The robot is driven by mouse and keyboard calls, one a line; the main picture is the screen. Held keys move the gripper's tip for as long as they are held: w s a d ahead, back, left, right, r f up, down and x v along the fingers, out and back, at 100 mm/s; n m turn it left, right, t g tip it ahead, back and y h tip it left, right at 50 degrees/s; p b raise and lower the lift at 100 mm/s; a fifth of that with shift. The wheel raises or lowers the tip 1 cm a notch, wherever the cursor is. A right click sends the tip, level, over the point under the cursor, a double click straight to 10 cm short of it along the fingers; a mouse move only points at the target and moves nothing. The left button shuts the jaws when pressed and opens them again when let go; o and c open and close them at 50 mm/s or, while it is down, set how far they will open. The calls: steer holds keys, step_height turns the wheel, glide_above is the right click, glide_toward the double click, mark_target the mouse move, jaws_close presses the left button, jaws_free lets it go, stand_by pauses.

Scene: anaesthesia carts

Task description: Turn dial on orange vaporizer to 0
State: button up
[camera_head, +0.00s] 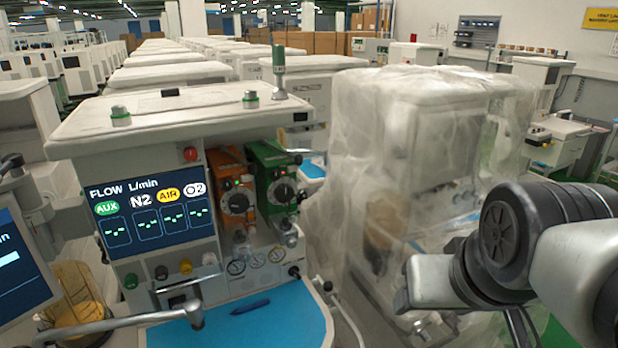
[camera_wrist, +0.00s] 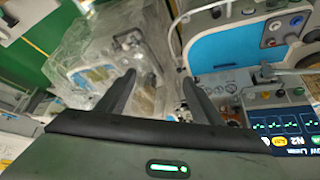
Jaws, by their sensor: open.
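The orange vaporizer (camera_head: 227,168) is mounted on the front of the anaesthesia cart in the head view. My arm is at the right of the head view, well apart from the vaporizers. In the wrist view I cannot clearly make out the orange vaporizer.
A flow display (camera_head: 158,208) is left of the vaporizers. Below is a blue work surface (camera_head: 285,322) with a pen (camera_head: 251,306). A plastic-wrapped cart (camera_head: 400,150) stands between my arm and the vaporizer cart. A metal rail (camera_head: 130,322) crosses the lower left.

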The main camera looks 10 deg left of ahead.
steer(key=w+a+f+n+t+b, duration=0.25)
steer(key=w+a, duration=0.25)
steer(key=w, duration=0.3)
steer(key=n+t+y+b, duration=0.5)
steer(key=t+y+b, duration=0.2)
steer(key=y, duration=0.2)
glide_toward(240, 205)
steer(key=p+x, duration=0.2)
steer(key=x, duration=0.6)
steer(key=shift+w, duration=0.1)
steer(key=c, duration=1.1)
